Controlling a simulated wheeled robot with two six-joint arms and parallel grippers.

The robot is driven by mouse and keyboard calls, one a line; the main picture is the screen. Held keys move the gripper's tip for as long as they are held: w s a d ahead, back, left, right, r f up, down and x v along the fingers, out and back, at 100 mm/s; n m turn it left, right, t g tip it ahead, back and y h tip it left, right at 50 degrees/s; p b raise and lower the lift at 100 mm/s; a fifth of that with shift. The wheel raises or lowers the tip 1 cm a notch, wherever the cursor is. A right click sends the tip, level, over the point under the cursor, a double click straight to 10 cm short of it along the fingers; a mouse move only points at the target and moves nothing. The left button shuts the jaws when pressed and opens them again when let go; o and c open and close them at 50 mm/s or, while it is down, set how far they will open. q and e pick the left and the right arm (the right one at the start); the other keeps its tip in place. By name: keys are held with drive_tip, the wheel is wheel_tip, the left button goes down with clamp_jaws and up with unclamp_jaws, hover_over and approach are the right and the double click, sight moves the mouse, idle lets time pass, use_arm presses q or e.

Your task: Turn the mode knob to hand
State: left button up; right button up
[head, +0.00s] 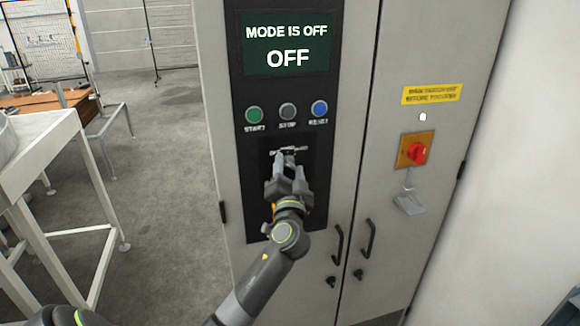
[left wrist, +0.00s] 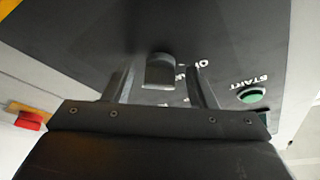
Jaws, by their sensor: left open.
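The mode knob (left wrist: 159,72) is a grey block on the dark panel, seen between my left gripper's fingers in the left wrist view. My left gripper (left wrist: 160,85) is open, with one finger on each side of the knob and visible gaps to it. In the head view the left gripper (head: 287,164) reaches up to the panel below the buttons and hides most of the knob and part of its lettering. The display (head: 287,45) above reads "MODE IS OFF" and "OFF". My right gripper is not in view.
Above the knob are a green start button (head: 254,114), a grey stop button (head: 288,111) and a blue button (head: 320,108). A red rotary switch (head: 417,152) and door handles (head: 368,238) are on the cabinet's right side. A white table (head: 50,135) stands left, with clear floor between.

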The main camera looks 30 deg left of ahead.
use_arm(q)
drive_tip(key=shift+c, duration=1.4)
drive_tip(key=c, duration=0.7)
drive_tip(key=shift+s+a+r+m+g+h+p, duration=0.1)
drive_tip(key=shift+m+g+h+p, duration=0.15)
drive_tip(key=shift+m+h+p, duration=1.1)
drive_tip(key=shift+d+r+m+g+p, duration=0.15)
drive_tip(key=shift+m+p, duration=0.5)
drive_tip(key=shift+m, duration=1.6)
drive_tip(key=shift+s+a+r+m+g+h+p, duration=0.25)
drive_tip(key=shift+m+h+p, duration=0.6)
drive_tip(key=shift+m, duration=0.95)
drive_tip(key=shift+w+d+f, duration=0.1)
drive_tip(key=shift+w+f, duration=0.05)
drive_tip(key=shift+w, duration=0.05)
